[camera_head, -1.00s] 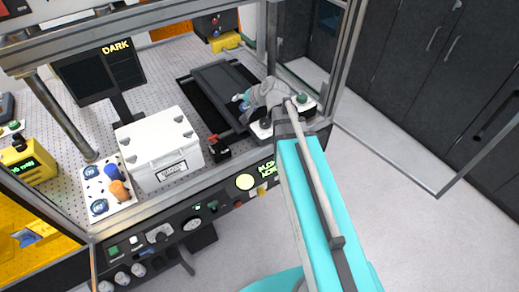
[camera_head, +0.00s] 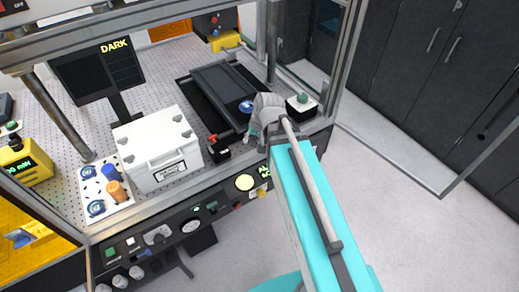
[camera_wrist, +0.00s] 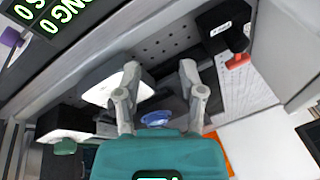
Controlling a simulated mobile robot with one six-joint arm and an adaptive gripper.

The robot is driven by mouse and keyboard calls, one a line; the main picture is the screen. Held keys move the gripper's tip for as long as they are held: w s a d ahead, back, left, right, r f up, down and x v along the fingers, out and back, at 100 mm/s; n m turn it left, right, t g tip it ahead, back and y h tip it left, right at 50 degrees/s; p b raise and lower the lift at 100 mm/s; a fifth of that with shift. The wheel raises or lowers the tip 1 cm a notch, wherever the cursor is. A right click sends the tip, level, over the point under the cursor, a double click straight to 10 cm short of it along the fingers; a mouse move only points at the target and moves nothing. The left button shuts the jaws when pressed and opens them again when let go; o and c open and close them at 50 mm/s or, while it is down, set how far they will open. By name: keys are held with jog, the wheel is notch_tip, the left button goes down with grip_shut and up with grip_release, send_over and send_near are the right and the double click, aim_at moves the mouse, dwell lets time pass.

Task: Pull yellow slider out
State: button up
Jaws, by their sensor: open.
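A small yellow piece (camera_head: 263,191) shows on the front panel, just right of the round lit yellow-green dial; I cannot tell for sure that it is the slider. My gripper (camera_head: 257,138) is above the bench's front edge, up and slightly left of that yellow piece and apart from it. In the wrist view its two fingers (camera_wrist: 160,68) are spread with nothing between them. No yellow slider can be made out in the wrist view.
A black block with a red lever (camera_head: 217,148) stands left of my gripper, beside a white case (camera_head: 158,150). A green-button box (camera_head: 301,105) is at right. A dark tray (camera_head: 225,90) lies behind. Frame posts (camera_head: 340,60) flank the opening. The floor in front is clear.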

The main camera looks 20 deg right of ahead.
jog(key=shift+n+g+h, duration=0.5)
jog(key=shift+g+h, duration=0.1)
jog(key=shift+s+d+f, duration=0.2)
jog(key=shift+s, duration=0.4)
jog(key=shift+s+d+f, duration=0.25)
jog(key=shift+s, duration=0.4)
jog(key=shift+s+d+f, duration=0.2)
jog(key=shift+s, duration=0.4)
jog(key=shift+w, duration=0.1)
jog(key=m+t+y+p, duration=0.4)
jog(key=m+t, duration=1)
send_near(236, 49)
jog(key=f+v, duration=0.1)
jog(key=v, duration=0.2)
jog(key=shift+d+r, duration=0.1)
jog(key=shift+r, duration=0.55)
jog(key=b+x, duration=0.1)
jog(key=x, duration=0.8)
jog(key=b+x, duration=0.1)
jog(key=x, duration=0.3)
jog(key=shift+w+f+b, duration=0.25)
jog(key=shift+f+b, duration=0.05)
jog(key=shift+f, duration=0.05)
